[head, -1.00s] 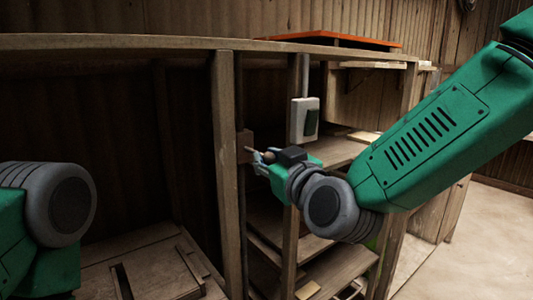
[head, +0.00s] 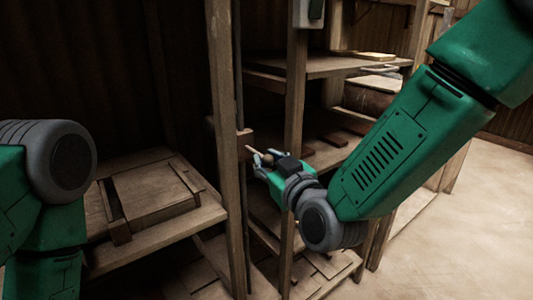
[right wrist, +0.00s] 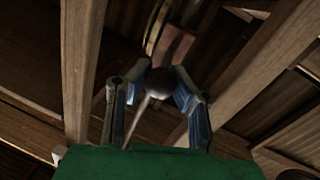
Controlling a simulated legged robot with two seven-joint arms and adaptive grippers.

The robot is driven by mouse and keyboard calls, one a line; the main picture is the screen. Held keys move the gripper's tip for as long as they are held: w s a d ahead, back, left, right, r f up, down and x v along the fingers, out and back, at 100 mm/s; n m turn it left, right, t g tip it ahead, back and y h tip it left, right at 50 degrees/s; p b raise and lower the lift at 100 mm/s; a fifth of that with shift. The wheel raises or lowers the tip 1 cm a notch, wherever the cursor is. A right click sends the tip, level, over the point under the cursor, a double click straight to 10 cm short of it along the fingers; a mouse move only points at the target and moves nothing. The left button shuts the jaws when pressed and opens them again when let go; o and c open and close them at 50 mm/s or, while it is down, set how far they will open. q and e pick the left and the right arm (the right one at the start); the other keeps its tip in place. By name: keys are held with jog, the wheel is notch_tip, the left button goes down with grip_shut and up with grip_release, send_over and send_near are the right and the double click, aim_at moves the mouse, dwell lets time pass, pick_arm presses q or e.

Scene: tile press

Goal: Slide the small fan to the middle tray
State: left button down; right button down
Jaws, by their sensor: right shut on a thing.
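My right gripper (head: 262,157) is shut on a small rounded knob, which also shows between the fingers in the right wrist view (right wrist: 157,82). The knob joins a reddish-brown block (head: 244,139) beside a thin upright rod (head: 241,92). The block also shows beyond the fingers in the right wrist view (right wrist: 172,45). I cannot make out a small fan in either view. Wooden shelves stand at several heights, and I cannot tell which one is the middle tray. My left arm shows at the left edge, but its gripper is out of view.
A thick wooden post (head: 224,120) stands just left of the rod, and another post (head: 296,110) stands to the right. A shelf (head: 325,66) lies behind the arm. A low wooden platform (head: 160,237) fills the lower left. Bare floor (head: 450,230) is clear at right.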

jog(key=shift+f, duration=0.1)
jog(key=c, duration=1.3)
grip_release()
jog(key=shift+s, duration=0.1)
jog(key=shift+s, duration=0.1)
jog(key=v, duration=1.1)
jog(key=shift+s+d, duration=0.2)
jog(key=shift+s, duration=0.1)
